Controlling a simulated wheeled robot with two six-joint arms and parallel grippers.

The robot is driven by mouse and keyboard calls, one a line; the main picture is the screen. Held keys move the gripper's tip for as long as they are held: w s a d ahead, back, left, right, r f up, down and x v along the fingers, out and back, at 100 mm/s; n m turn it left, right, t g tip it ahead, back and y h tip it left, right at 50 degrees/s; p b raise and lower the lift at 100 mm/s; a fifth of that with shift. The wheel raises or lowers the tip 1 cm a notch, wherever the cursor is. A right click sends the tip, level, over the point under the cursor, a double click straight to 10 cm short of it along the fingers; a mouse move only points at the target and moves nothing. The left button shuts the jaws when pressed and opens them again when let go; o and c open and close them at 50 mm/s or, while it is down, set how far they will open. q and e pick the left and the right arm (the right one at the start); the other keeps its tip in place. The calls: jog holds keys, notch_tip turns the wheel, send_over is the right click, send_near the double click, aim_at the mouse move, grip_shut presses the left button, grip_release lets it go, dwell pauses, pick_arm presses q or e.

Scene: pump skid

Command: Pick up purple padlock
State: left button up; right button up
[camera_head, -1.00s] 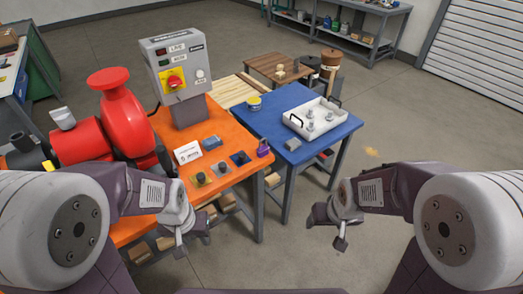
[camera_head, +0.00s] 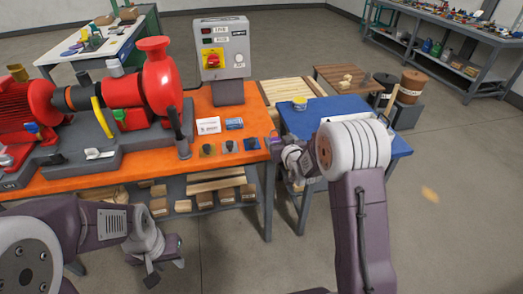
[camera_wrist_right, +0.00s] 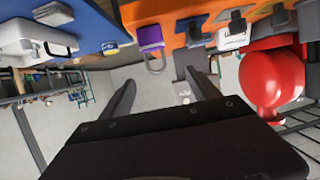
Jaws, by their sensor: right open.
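The purple padlock (camera_wrist_right: 150,40) shows in the right wrist view, at the edge of the orange table (camera_head: 130,178), with its metal shackle pointing toward my gripper. My right gripper (camera_wrist_right: 158,80) is open, its two fingers apart and empty; the padlock is beyond the fingertips and not between them. In the head view my right gripper (camera_head: 284,150) is at the right end of the orange table, and the padlock is hard to make out beside it. My left gripper (camera_head: 160,265) hangs low in front of the table, away from the padlock; its jaws are not clear.
Small coloured blocks (camera_head: 229,147) and a white sign (camera_head: 208,125) stand left of the padlock's corner. A control box (camera_head: 223,48) and red pump (camera_head: 158,80) stand behind and left.

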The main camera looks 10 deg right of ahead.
send_near(274, 138)
jog(key=f, duration=0.1)
jog(key=shift+g, duration=0.3)
jog(key=x, duration=0.4)
jog(key=shift+a, duration=0.15)
jog(key=shift+x, duration=3.1)
jog(key=shift+s+d, duration=0.1)
jog(key=shift+d, duration=0.1)
jog(key=c, duration=0.4)
grip_shut()
jog(key=shift+r, duration=0.55)
notch_tip(274, 138, up, 3)
jog(key=shift+r, duration=0.1)
jog(key=s+d+r, duration=0.4)
jog(key=s+r, duration=0.2)
jog(key=s, duration=0.4)
jog(key=shift+s+d+r+p, duration=0.3)
jog(key=shift+s+d+r, duration=0.05)
jog(key=shift+r, duration=0.05)
